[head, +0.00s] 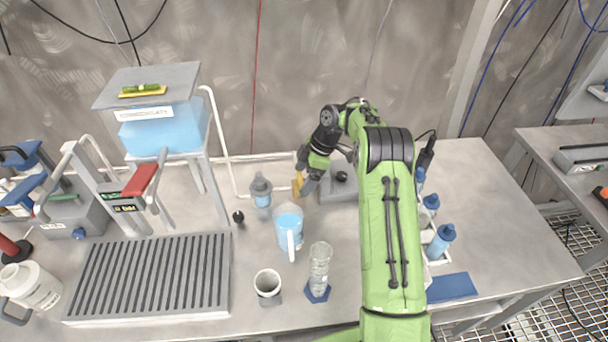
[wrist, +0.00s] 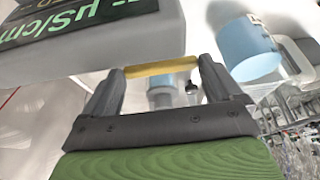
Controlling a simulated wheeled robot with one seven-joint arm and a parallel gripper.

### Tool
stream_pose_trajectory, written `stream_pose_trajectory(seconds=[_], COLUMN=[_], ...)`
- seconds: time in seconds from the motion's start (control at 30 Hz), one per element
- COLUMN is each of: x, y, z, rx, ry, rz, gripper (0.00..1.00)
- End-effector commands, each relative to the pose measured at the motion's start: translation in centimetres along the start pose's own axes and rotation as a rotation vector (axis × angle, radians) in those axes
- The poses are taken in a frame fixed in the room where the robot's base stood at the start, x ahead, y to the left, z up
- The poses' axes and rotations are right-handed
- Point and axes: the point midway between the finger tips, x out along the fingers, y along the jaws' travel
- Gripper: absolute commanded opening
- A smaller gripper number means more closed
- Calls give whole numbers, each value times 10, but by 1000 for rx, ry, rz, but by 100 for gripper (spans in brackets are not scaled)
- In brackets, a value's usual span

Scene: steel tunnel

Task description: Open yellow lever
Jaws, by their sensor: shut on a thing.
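The yellow lever (head: 297,184) shows as a small yellow piece at the tip of my gripper (head: 304,182) in the head view, partly covered by the fingers. In the wrist view the yellow lever (wrist: 160,67) is a short bar spanning the gap between the two dark fingertips of my gripper (wrist: 160,75). The fingers are shut on it, one at each end. The arm reaches over the bench from the front right. What the lever is mounted on is hard to make out.
A light blue jug (head: 289,230) and a grey-topped bottle (head: 261,192) stand close left of my gripper. A grey box (head: 338,186) with a black knob lies just right. A glass cylinder (head: 319,268) and white cup (head: 267,284) stand in front. Blue-capped bottles (head: 440,240) stand right.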

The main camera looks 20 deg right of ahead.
Motion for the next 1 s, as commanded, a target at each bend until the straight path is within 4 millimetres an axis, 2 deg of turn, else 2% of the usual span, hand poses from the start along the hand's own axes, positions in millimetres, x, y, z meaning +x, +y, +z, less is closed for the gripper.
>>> stream_pose_trajectory(seconds=[0.13,0.17,0.2,0.43,0.53,0.9,1.0], x=[0,0,0,-2,-16,-121,-142], y=[0,0,0,0,1,1,0], z=[0,0,0,0,0,-1,-1], rx=[-4,-3,-3,-2,-2,-2,-2], ry=[-1,-1,-1,-1,-1,0,0], rz=[-2,-2,-2,0,3,4,2], gripper=[38,97,100,100,100,100,100])
